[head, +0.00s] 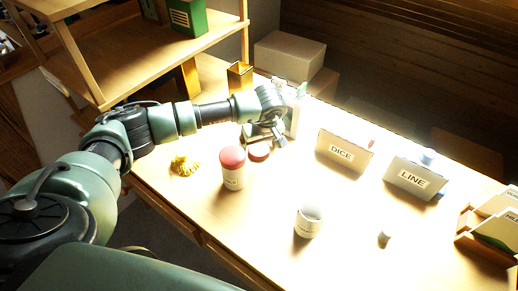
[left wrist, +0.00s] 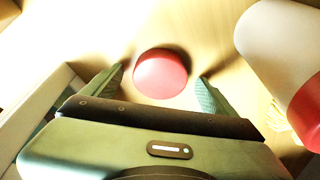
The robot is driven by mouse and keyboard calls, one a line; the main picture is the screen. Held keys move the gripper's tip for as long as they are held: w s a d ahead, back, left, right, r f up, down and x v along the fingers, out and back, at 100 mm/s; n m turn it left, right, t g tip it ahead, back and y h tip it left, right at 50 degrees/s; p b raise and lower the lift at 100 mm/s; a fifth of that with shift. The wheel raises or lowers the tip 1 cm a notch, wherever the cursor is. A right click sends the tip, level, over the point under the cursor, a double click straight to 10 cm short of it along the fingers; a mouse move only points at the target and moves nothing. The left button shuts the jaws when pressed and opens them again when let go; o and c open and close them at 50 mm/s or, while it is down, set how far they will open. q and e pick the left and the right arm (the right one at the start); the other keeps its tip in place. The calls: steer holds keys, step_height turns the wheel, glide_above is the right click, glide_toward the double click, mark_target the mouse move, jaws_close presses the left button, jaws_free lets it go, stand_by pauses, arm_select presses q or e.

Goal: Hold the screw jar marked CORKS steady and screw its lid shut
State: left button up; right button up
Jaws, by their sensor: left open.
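A loose red lid (head: 258,151) lies on the table below my left gripper (head: 266,138). In the left wrist view the lid (left wrist: 160,73) sits between the two open fingers, with a gap on each side. An open white jar (head: 308,224) stands upright nearer the front; its label is too blurred to read. A second white jar (head: 234,180) with a red lid on top stands just left of the loose lid, its label also unclear. It shows large at the right of the left wrist view (left wrist: 280,40). My right gripper is not in view.
Boxes marked DICE (head: 341,152) and LINE (head: 411,180) stand at the back right. A yellow tangle (head: 184,166) lies left of the closed jar. A small pale piece (head: 384,237) lies right of the open jar. A wooden rack (head: 478,222) is at far right.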

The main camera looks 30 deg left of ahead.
mark_target(260, 149)
arm_select(q)
steer(key=c, duration=1.4)
steer(key=shift+c, duration=0.2)
step_height(260, 149, up, 20)
steer(key=b, duration=0.2)
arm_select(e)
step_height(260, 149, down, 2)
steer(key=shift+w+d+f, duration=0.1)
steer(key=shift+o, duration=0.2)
